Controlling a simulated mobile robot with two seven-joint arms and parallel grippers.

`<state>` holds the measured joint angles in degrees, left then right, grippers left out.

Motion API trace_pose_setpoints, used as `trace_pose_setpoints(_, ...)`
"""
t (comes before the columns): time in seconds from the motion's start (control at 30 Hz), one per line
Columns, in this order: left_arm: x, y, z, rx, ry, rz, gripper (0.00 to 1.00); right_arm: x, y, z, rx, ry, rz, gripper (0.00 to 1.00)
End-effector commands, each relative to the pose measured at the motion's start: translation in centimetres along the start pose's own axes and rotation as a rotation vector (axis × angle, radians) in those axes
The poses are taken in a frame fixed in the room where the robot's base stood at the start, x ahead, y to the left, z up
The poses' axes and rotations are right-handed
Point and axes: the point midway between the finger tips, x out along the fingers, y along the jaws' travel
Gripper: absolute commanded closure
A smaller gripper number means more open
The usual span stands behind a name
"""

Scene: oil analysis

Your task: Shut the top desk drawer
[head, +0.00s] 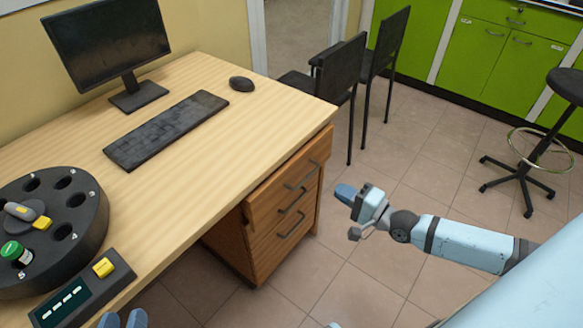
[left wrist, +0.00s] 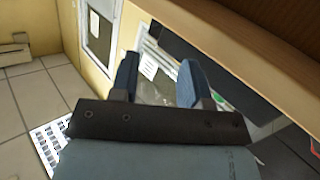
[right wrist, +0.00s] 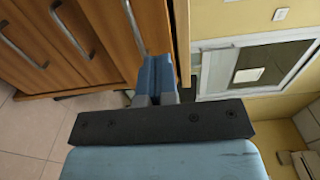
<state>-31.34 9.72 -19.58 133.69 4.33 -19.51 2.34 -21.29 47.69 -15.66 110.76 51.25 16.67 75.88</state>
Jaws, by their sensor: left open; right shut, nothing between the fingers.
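The top desk drawer (head: 288,185) is in the wooden drawer unit under the desk's right end. Its front stands out a little past the lower drawers (head: 285,238), so it looks slightly open. Its handle (head: 303,176) faces right. My right gripper (head: 345,191) is shut and empty, to the right of the drawer front and seemingly apart from it. In the right wrist view its closed fingers (right wrist: 157,75) show beside the wooden fronts and their handles. My left gripper (head: 123,319) is open and empty at the bottom edge; its spread fingers show in the left wrist view (left wrist: 158,80).
On the desk (head: 210,140) are a monitor (head: 108,42), keyboard (head: 165,130), mouse (head: 241,84), and a dark round holder (head: 85,215) with a control box (head: 80,290). Black chairs (head: 345,70) stand behind the desk and a stool (head: 540,150) at right. Floor between is clear.

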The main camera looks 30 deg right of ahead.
Motion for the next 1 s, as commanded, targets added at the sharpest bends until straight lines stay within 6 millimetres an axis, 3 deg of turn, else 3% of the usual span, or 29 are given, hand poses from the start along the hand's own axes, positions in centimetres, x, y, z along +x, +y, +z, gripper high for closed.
trace_pose_setpoints(0.4, 0.2, 1.8, -3.8, -0.025, 0.190, 0.066, 0.57, 8.6, 0.1, 0.0, -0.005, 0.000, -0.006, 1.00)
trace_pose_setpoints(0.6, 0.1, 2.5, -5.1, -0.031, 0.264, 0.102, 0.57, 11.7, 0.1, 0.0, -0.006, 0.000, -0.003, 1.00)
trace_pose_setpoints(1.0, -0.1, 3.1, -6.7, -0.038, 0.323, 0.123, 0.57, 13.1, 0.0, 0.0, -0.008, -0.001, -0.001, 1.00)
